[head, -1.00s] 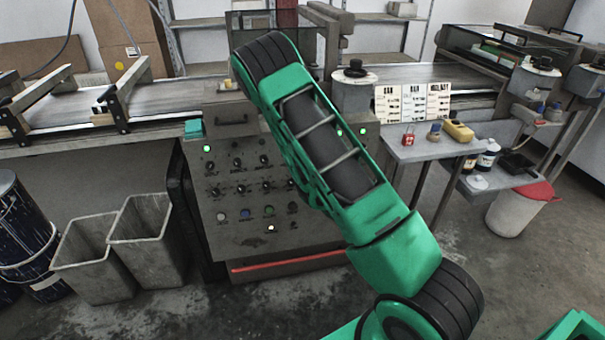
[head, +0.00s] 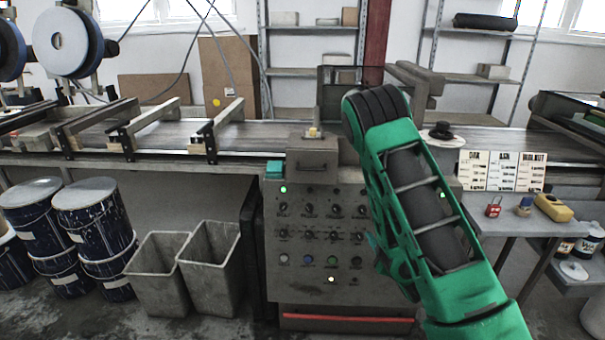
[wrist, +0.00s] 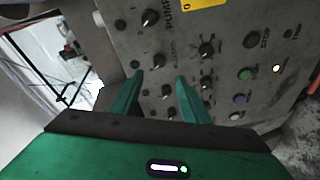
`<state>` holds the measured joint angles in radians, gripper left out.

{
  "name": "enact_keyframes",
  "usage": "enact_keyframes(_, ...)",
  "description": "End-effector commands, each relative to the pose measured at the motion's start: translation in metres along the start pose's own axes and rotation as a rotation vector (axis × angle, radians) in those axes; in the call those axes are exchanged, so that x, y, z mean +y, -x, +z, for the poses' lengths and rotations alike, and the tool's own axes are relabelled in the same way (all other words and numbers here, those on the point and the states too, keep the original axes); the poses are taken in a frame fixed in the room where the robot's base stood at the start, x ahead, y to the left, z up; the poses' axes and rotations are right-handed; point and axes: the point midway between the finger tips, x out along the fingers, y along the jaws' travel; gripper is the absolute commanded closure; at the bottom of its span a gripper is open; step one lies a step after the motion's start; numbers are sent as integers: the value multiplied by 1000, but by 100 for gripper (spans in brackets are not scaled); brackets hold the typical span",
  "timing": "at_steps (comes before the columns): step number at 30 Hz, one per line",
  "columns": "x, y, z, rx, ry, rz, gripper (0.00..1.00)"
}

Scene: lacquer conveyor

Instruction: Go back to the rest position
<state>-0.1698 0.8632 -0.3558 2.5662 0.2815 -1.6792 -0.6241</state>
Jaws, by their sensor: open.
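My gripper (wrist: 160,76) shows in the wrist view with its two green fingers apart and nothing between them. It points at the control panel, which fills much of that view with black knobs (wrist: 151,18) and coloured buttons. In the head view my green arm rises in front of the right part of the control panel (head: 300,262). There the arm hides most of my gripper and some of the panel's knobs. A green light (head: 283,189) and a white light (head: 331,279) are lit on the panel.
The conveyor (head: 250,132) runs behind the panel. Two grey bins (head: 158,275) and several dark drums (head: 90,210) stand at left. At right, a side table (head: 495,226) bears sign cards (head: 502,171), a red padlock (head: 493,208) and a yellow device (head: 553,207).

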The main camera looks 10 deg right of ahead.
Motion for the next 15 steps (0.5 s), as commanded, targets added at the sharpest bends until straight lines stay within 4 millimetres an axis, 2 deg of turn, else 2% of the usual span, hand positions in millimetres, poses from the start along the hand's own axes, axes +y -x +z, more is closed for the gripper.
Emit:
enact_keyframes(4, 11, -1, 9, -51, -34, -3, 58)
enact_keyframes(8, 31, 0, 31, -170, -121, -19, 58)
enact_keyframes(15, 65, 25, 74, -435, -345, -69, 58)
